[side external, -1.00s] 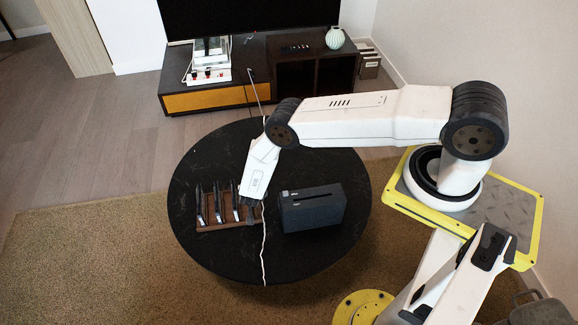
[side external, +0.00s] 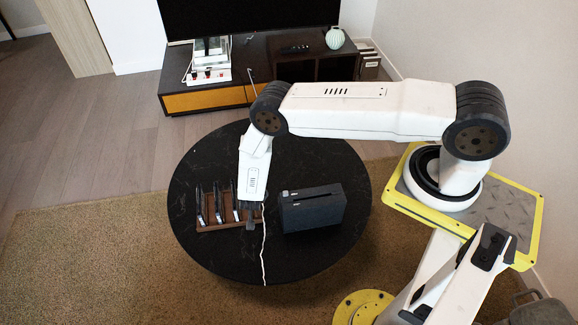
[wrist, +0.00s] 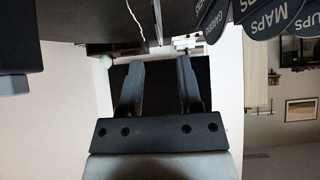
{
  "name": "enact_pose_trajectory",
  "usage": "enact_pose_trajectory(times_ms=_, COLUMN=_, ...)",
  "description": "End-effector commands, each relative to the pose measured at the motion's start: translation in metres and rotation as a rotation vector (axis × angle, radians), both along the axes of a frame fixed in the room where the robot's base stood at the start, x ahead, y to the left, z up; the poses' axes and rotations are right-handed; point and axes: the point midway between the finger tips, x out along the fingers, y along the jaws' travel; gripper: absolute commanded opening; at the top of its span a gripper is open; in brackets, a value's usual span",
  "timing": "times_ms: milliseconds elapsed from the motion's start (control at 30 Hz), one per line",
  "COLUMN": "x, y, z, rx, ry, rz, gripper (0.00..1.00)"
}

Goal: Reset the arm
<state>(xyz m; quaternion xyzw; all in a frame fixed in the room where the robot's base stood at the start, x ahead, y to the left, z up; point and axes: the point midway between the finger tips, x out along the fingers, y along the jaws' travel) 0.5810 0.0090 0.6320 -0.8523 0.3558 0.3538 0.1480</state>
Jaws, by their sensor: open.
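My gripper (side external: 251,217) is at the lower end of my forearm, over the round black table. In the side view it is just in front of the right end of the brown rack, left of the dark box. In the wrist view its two fingers (wrist: 160,88) are apart with nothing between them. I cannot tell from the side view whether it touches the rack.
The round black table (side external: 330,165) holds a brown wooden rack (side external: 212,227) of several upright dark pieces, labelled in the wrist view (wrist: 262,20), and a dark box (side external: 312,210). A white cable (side external: 264,255) hangs over the front edge. A TV stand (side external: 215,100) is behind.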

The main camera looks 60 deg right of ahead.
Motion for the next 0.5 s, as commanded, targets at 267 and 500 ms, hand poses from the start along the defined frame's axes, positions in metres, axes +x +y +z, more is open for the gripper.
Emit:
enact_pose_trajectory(times_ms=267, x=0.0002, y=0.0, z=0.0, rx=0.0, ry=0.0, rz=0.0, gripper=0.45)
enact_pose_trajectory(times_ms=500, x=0.0053, y=0.0017, z=0.0066, rx=0.009, ry=-0.002, rz=0.011, gripper=0.45)
